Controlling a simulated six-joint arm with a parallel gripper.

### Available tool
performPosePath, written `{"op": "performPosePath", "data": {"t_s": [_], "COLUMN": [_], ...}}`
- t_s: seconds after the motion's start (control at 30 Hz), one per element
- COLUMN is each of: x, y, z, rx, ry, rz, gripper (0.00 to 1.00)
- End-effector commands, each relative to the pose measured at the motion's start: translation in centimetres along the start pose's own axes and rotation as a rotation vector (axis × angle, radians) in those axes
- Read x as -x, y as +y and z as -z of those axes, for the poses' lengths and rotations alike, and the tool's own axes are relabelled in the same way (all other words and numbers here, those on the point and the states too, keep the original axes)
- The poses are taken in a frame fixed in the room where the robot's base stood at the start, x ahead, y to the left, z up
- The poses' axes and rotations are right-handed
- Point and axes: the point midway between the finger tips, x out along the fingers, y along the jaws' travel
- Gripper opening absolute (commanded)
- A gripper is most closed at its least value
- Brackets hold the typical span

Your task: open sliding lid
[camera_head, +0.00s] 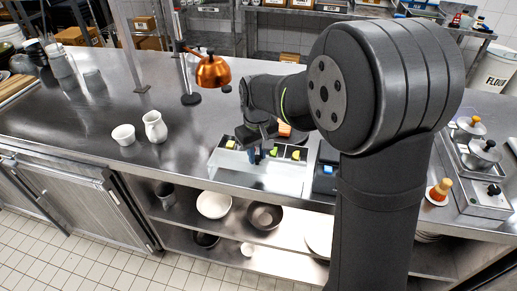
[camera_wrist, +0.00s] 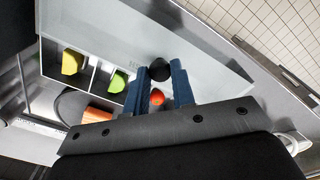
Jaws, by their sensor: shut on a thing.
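A grey box with compartments (camera_head: 222,158) stands on the steel counter. A flat grey sliding lid (camera_wrist: 205,58) lies on the side of the box away from the uncovered compartments in the wrist view. The lid carries a round black knob (camera_wrist: 160,69). My gripper (camera_wrist: 160,80) has its two blue fingers on either side of this knob and is shut on it. In the head view my gripper (camera_head: 257,155) is over the box and hides part of it.
A white bowl (camera_head: 123,134) and a white jug (camera_head: 155,126) stand left of the box. A dark device (camera_head: 325,178) is close on its right. An orange lamp (camera_head: 212,71) hangs behind it. The counter between jug and box is clear.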

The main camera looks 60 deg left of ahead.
Motion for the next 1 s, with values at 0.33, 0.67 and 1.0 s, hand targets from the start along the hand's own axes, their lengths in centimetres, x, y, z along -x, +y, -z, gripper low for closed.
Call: {"op": "performPosePath", "data": {"t_s": [0.33, 0.67, 1.0], "x": [0.1, 1.3, 9.0], "y": [0.0, 0.1, 0.1], "z": [0.1, 0.1, 0.1], "rx": [0.0, 0.0, 0.0], "ry": [0.002, 0.005, 0.007], "rz": [0.0, -0.001, -0.002], "gripper": [0.45, 0.45, 0.45]}}
